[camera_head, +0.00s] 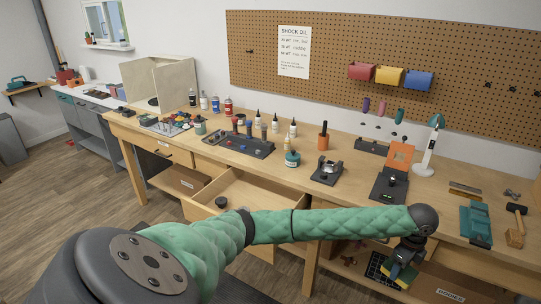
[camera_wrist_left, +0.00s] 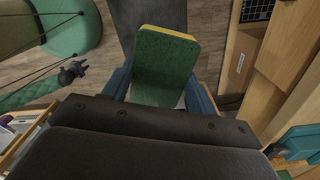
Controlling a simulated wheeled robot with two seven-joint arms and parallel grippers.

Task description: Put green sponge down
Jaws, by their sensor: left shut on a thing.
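The green sponge (camera_wrist_left: 165,60) has a yellow layer along its edge and sits between the blue fingers of my left gripper (camera_wrist_left: 160,85) in the left wrist view. In the head view my left gripper (camera_head: 404,258) points down at the lower right, with the sponge (camera_head: 400,281) small and partly hidden at its tip. It is in front of the workbench's front edge, below the top's level in the picture. My left gripper is shut on the sponge.
The workbench (camera_head: 345,197) carries a black stand with an orange plate (camera_head: 400,157), a white lamp (camera_head: 431,150), a teal vise (camera_head: 475,222) and a mallet (camera_head: 515,228). A drawer (camera_head: 262,189) stands open at its front. A lower shelf holds a box (camera_head: 450,292).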

